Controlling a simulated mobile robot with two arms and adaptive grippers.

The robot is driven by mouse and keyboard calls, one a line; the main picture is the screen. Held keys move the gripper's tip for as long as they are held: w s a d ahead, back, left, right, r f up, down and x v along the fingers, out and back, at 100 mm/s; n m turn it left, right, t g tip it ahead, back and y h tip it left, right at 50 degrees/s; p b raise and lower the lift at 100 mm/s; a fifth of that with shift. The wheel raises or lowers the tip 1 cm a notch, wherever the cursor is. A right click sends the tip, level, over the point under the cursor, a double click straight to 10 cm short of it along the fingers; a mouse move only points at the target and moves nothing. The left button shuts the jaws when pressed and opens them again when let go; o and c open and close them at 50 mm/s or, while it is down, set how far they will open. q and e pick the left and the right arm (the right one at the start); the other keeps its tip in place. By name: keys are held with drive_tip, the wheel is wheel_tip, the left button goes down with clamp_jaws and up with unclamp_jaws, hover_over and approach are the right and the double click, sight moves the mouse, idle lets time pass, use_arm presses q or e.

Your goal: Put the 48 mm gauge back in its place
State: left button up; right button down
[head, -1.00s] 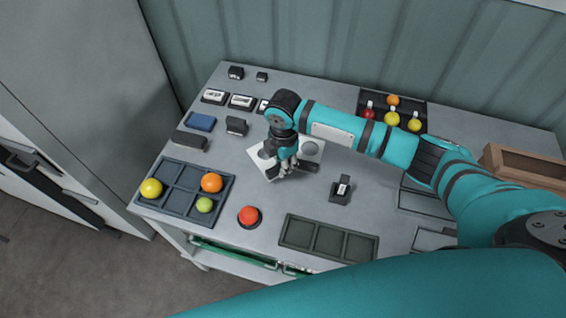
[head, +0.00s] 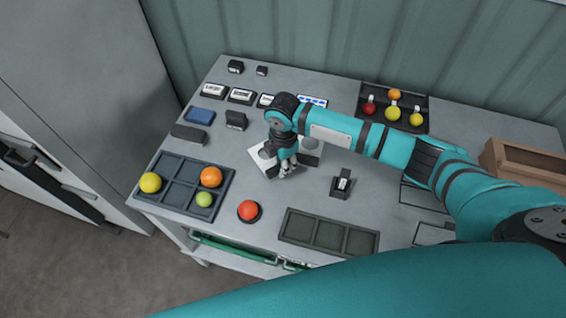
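My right gripper (head: 285,172) points down over a white plate with round grey spots or holes (head: 259,160) near the middle of the table. A dark bar (head: 309,160) lies against or just beyond the fingers, over the plate's right part. I cannot tell whether the fingers hold it, or whether it is the 48 mm gauge, as no size marking is readable. The fingers and wrist hide much of the plate. A small dark stand with a white label (head: 341,184) is to the right of the gripper. My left gripper is not in view.
A divided tray (head: 172,208) with several fruits and a red button (head: 249,211) are at front left. An empty three-part tray (head: 329,235) is at the front. Labelled blocks (head: 241,96) stand behind left. A black fruit rack (head: 379,97) and wooden box (head: 518,160) are to the right.

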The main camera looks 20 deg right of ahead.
drive_tip(key=shift+f, duration=0.4)
drive_tip(key=c, duration=1.1)
unclamp_jaws()
drive_tip(key=c, duration=0.3)
drive_tip(key=shift+c, duration=0.2)
drive_tip(key=shift+r, duration=0.1)
wheel_tip(320, 180, up, 7)
drive_tip(key=p, duration=0.7)
drive_tip(key=shift+p, duration=0.3)
drive_tip(key=shift+s, duration=0.1)
